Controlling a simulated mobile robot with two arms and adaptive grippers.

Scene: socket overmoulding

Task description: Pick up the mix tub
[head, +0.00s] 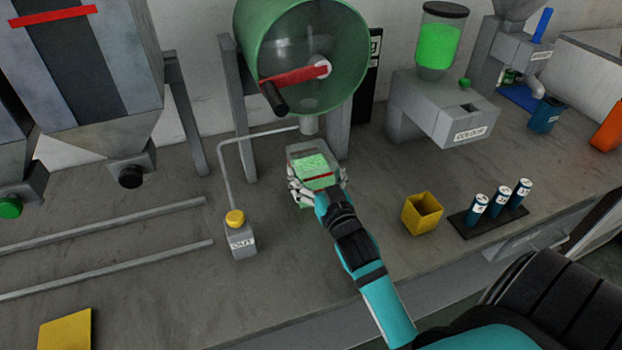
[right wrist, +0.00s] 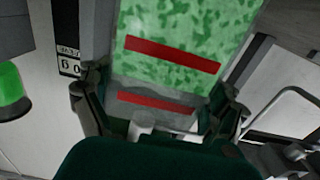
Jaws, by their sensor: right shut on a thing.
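The mix tub (head: 313,157) is a clear square tub filled with speckled green granules, with a red line across its near side. It is below the spout of the green mixer drum. My right gripper (head: 318,187) is shut on the tub, its fingers on both sides. In the right wrist view the tub (right wrist: 185,45) fills the top middle between the fingers of my right gripper (right wrist: 155,105), with two red stripes showing. Whether the tub's base touches the bench cannot be told. My left gripper is not in view.
The mixer drum (head: 300,50) hangs just above and behind the tub. A yellow-topped OUT button box (head: 240,240) stands to the left. A yellow open box (head: 422,213) and a rack of blue cylinders (head: 500,202) stand to the right.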

